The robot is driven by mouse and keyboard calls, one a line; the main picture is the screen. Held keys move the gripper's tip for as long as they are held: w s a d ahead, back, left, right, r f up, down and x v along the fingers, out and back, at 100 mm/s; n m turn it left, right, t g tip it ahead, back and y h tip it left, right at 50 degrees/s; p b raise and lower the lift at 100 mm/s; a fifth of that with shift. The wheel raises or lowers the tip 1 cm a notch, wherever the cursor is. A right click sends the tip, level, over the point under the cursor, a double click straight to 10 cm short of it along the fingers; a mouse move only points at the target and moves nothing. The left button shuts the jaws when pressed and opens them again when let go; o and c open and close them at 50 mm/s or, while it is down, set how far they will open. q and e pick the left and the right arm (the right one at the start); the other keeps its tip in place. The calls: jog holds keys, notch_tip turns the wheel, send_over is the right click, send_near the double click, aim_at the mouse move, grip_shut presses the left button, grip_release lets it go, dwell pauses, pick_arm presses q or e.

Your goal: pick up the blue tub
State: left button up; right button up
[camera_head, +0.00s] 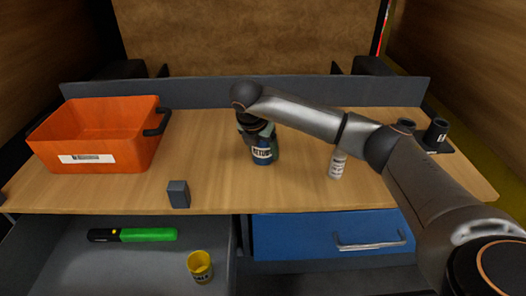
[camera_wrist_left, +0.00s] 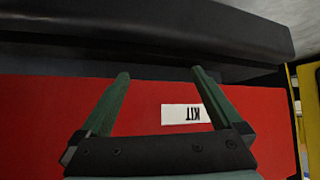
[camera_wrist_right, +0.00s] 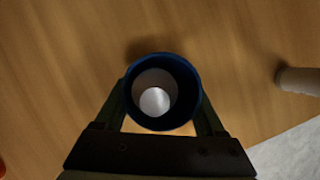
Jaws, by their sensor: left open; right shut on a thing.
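The blue tub (camera_head: 264,155) has a pale label and stands near the middle of the wooden table in the head view. In the right wrist view the blue tub (camera_wrist_right: 163,60) shows its round open top, with something whitish inside. My right gripper (camera_head: 262,140) is shut on the tub, with a finger on either side of it. I cannot tell if the tub touches the table. My left gripper (camera_wrist_left: 158,75) shows only in its wrist view, open and empty, before a red surface labelled KIT.
An orange crate (camera_head: 145,150) stands at the table's left. A grey block (camera_head: 179,194) sits near the front edge, a white labelled cylinder (camera_head: 337,165) to the right. An open drawer (camera_head: 70,270) holds a green-black tool (camera_head: 145,235) and a yellow cup (camera_head: 200,266). A blue drawer (camera_head: 300,236) is beside it.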

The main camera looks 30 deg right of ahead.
jog(key=c, duration=0.9)
jog(key=shift+o, duration=0.2)
jog(key=shift+r, duration=0.2)
